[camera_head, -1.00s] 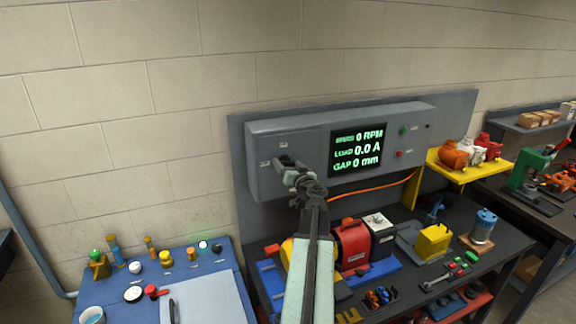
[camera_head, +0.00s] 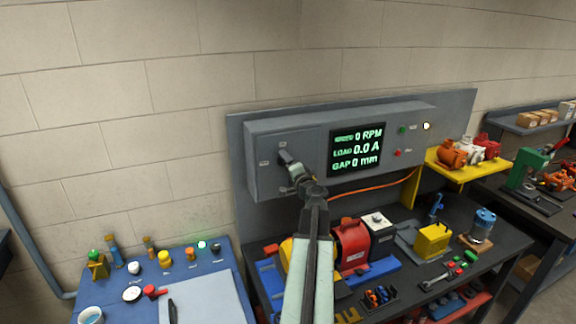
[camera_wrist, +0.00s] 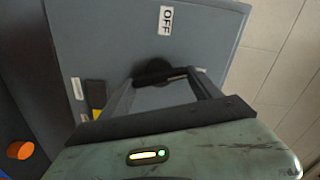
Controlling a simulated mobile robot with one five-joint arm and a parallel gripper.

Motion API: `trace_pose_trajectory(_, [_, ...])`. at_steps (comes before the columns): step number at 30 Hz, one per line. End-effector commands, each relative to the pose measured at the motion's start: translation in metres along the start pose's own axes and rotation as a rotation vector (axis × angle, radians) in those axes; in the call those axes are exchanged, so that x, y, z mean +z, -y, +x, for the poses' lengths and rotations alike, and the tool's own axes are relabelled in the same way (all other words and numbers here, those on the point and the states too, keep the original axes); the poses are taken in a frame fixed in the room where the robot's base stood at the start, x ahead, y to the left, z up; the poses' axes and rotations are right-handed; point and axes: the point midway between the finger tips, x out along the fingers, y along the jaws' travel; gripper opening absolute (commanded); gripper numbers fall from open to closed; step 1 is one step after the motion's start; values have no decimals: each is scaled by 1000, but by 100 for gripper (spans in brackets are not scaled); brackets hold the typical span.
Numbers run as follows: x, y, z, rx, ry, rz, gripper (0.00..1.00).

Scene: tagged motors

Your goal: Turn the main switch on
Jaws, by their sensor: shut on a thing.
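The main switch (camera_head: 284,157) is a dark knob on the left part of the grey control box (camera_head: 262,183). In the wrist view the black knob (camera_wrist: 158,70) shows between the fingers, below a white label reading OFF (camera_wrist: 166,20). My gripper (camera_head: 293,168) is at the switch and is shut on it; the fingers also show in the wrist view (camera_wrist: 165,85). The display (camera_head: 357,150) reads 0 RPM, 0.0 A and 0 mm. A small lamp (camera_head: 427,126) at the box's right end glows warm white.
A dark workbench (camera_head: 400,270) below holds a red motor (camera_head: 352,245), a yellow block (camera_head: 433,238) and other parts. A blue table (camera_head: 235,290) with small items is at the left. A yellow shelf (camera_head: 460,172) with motors is at the right.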

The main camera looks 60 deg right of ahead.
Motion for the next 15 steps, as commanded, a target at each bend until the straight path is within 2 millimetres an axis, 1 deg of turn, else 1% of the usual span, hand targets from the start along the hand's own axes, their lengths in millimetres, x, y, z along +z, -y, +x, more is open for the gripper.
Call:
trace_pose_trajectory(6, [0, -2, -1, 2, 0, 162, 32])
trace_pose_trajectory(15, [1, -3, -1, 2, 1, 306, 32])
